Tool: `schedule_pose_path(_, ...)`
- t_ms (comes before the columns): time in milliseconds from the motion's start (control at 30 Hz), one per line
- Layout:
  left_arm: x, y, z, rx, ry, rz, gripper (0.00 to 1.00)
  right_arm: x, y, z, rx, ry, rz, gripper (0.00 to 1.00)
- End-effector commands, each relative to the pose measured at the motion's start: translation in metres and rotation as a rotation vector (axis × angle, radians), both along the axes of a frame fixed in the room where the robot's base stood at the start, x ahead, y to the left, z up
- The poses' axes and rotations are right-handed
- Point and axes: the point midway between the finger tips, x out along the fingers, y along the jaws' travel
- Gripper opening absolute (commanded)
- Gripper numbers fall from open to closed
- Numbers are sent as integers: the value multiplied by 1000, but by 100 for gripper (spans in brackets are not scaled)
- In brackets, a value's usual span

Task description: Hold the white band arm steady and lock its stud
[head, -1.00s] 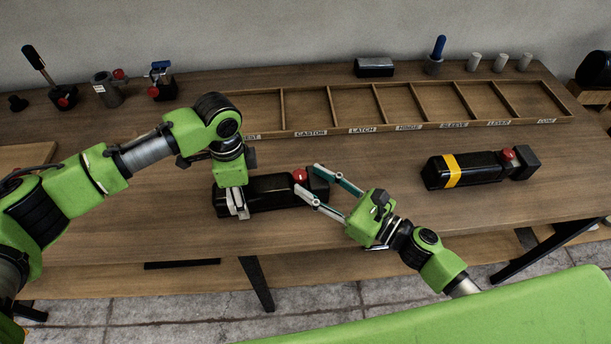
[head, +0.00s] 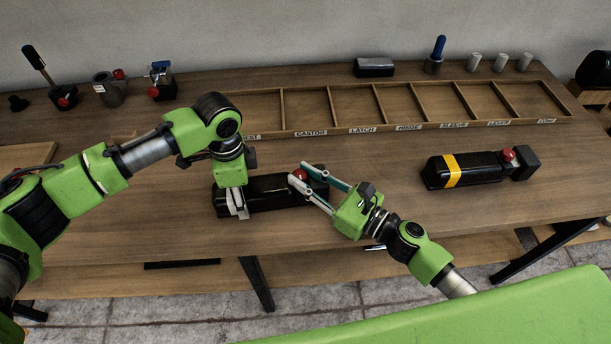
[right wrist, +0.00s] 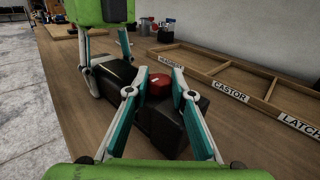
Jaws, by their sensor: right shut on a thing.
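The white band arm is a black block (head: 270,190) lying on the bench, with a red stud (head: 299,175) near its right end. My left gripper (head: 237,203) comes down over its left part, with fingers on both sides of the body in the right wrist view. The white band itself cannot be told apart from the pale fingers. My right gripper (head: 296,180) reaches in from the right and is shut on the red stud, which shows between its fingertips in the right wrist view (right wrist: 159,84).
A second black arm with a yellow band (head: 453,170) lies to the right. A labelled wooden tray (head: 340,131) runs behind. Small fixtures with red knobs (head: 66,100) stand at the back left. A blue-handled tool (head: 437,55) and pale cylinders (head: 500,62) stand at the back right.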

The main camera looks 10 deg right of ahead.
Motion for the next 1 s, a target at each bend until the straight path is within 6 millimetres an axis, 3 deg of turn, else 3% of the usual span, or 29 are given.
schedule_pose_path(1000, 0, -2, 1, -3, 0, -1, 6, -4, 10, 3, 12, -4, -468, 1)
